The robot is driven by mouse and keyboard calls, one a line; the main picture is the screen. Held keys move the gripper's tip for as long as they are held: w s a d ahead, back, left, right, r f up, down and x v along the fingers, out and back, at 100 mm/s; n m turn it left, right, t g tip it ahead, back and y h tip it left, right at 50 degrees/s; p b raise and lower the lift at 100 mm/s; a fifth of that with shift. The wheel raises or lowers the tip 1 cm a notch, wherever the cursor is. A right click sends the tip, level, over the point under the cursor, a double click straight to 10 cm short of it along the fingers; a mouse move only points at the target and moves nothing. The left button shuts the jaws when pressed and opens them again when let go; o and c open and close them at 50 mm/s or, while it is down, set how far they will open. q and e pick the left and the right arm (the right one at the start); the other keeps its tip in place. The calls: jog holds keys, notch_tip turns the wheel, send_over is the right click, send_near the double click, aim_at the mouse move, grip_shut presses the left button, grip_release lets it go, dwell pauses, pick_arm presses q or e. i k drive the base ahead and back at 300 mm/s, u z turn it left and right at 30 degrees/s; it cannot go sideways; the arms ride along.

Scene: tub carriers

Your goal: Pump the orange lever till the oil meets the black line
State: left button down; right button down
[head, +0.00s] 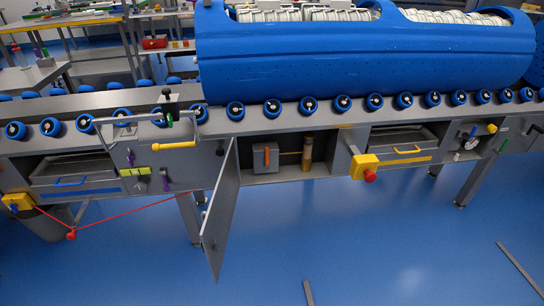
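An open compartment under the roller conveyor holds a grey box (265,157) with a small orange part on its front. A thin orange bar (290,153), which looks like the lever, lies roughly level between the box and an upright amber cylinder (308,148). The cylinder looks like the oil glass, but the oil level and a black line are too small to tell. The compartment's grey door (222,215) hangs open at its left, swung out toward me. Neither of my grippers is in view.
A blue tub (350,60) with white stacked items rests on the blue-wheeled rollers. A yellow box with a red button (370,176) sticks out right of the compartment. A red cord (130,212) runs at left. Grey strips (520,268) lie on open blue floor.

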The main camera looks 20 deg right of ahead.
aim_at(266, 164)
jog(key=i, duration=0.95)
